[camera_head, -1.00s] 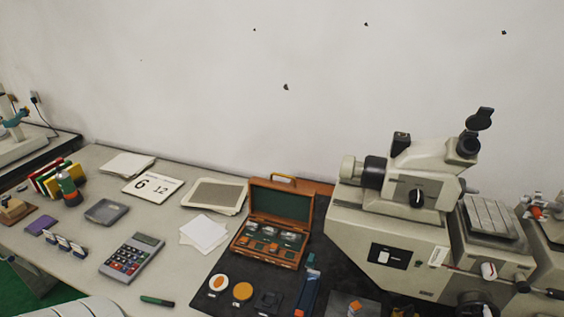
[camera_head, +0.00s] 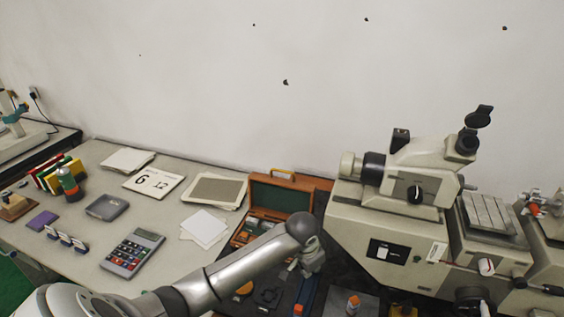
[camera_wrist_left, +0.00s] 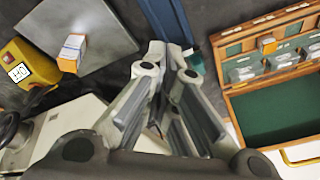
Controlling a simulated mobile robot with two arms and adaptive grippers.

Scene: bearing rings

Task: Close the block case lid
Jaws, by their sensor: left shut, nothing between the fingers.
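The block case is a brown wooden box (camera_head: 239,239) with an open lid (camera_head: 282,197) standing up at its back, green lining facing forward. My left arm covers much of the box's front in the head view. In the left wrist view the box part (camera_wrist_left: 233,50) holds several small blocks in clear holders, and the green-lined lid (camera_wrist_left: 275,112) lies below it at the right edge. My left gripper (camera_wrist_left: 170,50) is shut and empty, beside the case and apart from it. My right gripper is not in view.
A large microscope-like instrument (camera_head: 400,225) stands right of the case. A blue tool (camera_head: 306,294) lies on the dark mat near my gripper. A grey plate (camera_wrist_left: 100,35) with a small orange-and-white box (camera_wrist_left: 72,52) is nearby. White papers (camera_head: 204,229) and a calculator (camera_head: 132,250) lie left.

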